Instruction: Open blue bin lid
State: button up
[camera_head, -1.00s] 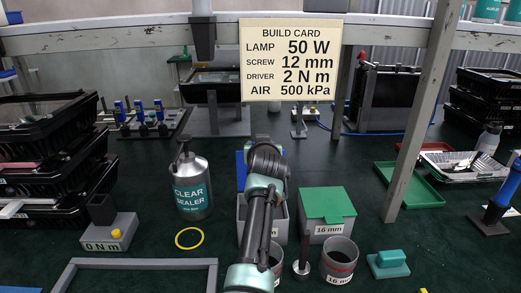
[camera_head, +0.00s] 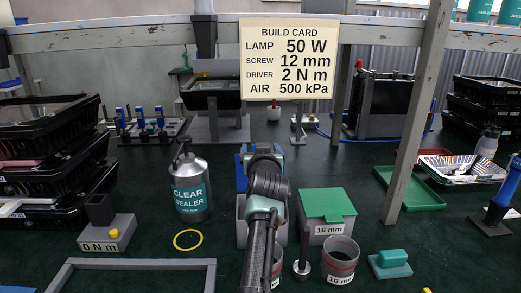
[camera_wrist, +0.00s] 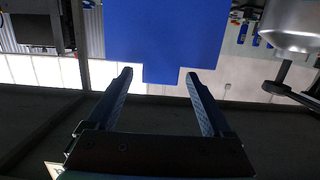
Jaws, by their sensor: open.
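The blue lid (camera_head: 241,172) shows as a blue patch above and behind the grey bin (camera_head: 241,208), mostly hidden by my arm. It looks raised, standing up at the bin's back. In the wrist view, the blue lid (camera_wrist: 165,40) fills the upper middle, with a tab at its lower edge. My gripper (camera_wrist: 158,76) is open, with one finger on each side of that tab and gaps on both sides. My arm hides the fingertips in the head view.
A 16 mm bin with a shut green lid (camera_head: 325,204) stands right of the grey bin. A sealer bottle (camera_head: 189,185) and yellow ring (camera_head: 188,239) are on the left. Round cups (camera_head: 340,260) and a small post (camera_head: 302,255) stand in front. The build card (camera_head: 291,60) hangs above.

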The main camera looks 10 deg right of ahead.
jog(key=p+v, duration=0.2)
jog(key=v, duration=1.1)
dwell(0.4)
jog(key=s+a+r+t, duration=0.3)
jog(key=s+r, duration=0.1)
jog(key=r, duration=0.5)
jog(key=s+a+r+t, duration=0.2)
jog(key=s+a+r, duration=0.15)
jog(key=r, duration=0.55)
jog(key=s+a+r+n+t+y, duration=0.1)
jog(key=s+a+r+t+y, duration=0.2)
jog(key=s+r, duration=0.45)
jog(key=s+a+r+n+t, duration=0.1)
jog(key=s+a+r+t, duration=0.25)
jog(key=s+r, duration=0.4)
notch_tip(320, 180, up, 18)
jog(key=s+a+p, duration=0.1)
jog(key=s+p, duration=0.1)
jog(key=p, duration=1.7)
jog(key=shift+s, duration=0.4)
